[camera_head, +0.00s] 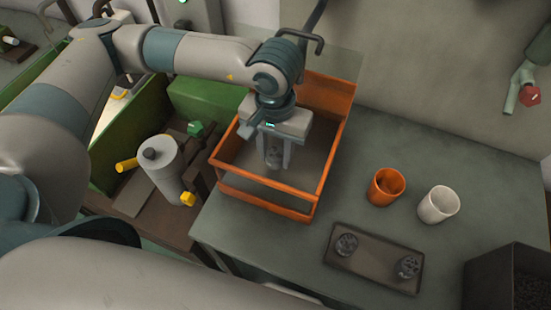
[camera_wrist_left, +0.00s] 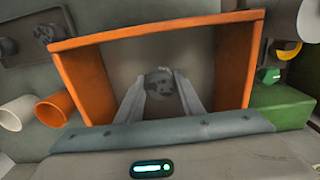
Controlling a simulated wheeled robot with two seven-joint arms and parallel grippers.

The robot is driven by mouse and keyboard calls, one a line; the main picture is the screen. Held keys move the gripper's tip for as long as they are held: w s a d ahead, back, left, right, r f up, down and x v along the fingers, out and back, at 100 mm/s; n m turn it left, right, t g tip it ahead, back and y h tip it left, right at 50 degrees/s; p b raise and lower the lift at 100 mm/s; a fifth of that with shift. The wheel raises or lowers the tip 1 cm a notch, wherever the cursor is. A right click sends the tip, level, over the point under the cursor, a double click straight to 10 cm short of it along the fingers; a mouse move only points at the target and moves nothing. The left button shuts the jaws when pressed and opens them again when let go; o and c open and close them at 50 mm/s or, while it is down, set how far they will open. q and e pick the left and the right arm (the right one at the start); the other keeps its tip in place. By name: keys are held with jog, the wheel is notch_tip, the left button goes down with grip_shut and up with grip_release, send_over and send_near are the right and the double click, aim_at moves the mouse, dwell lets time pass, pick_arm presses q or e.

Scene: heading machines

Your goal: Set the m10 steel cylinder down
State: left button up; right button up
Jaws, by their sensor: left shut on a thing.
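My left gripper (camera_head: 276,155) reaches down into the orange bin (camera_head: 265,192) on the grey-green table. It is shut on the m10 steel cylinder (camera_head: 274,158), a small grey metal piece at the fingertips. In the left wrist view the cylinder (camera_wrist_left: 160,83) shows between the two fingers, above the grey floor of the bin (camera_wrist_left: 75,88). I cannot tell whether the cylinder touches the bin floor. My right gripper is not in view.
A dark tray (camera_head: 373,262) with two metal pieces lies right of the bin. An orange cup (camera_head: 386,187) and a white cup (camera_head: 438,204) stand behind it. A dark container (camera_head: 505,280) is at the lower right. Green machinery (camera_head: 205,97) stands left of the bin.

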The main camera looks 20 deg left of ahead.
aim_at(275, 163)
pick_arm(q)
jog(key=shift+f+p, duration=0.7)
jog(key=shift+f, duration=1.15)
jog(key=shift+f+b, duration=0.2)
jog(key=shift+b, duration=0.1)
jog(key=o, duration=1.3)
jog(key=shift+r, duration=0.1)
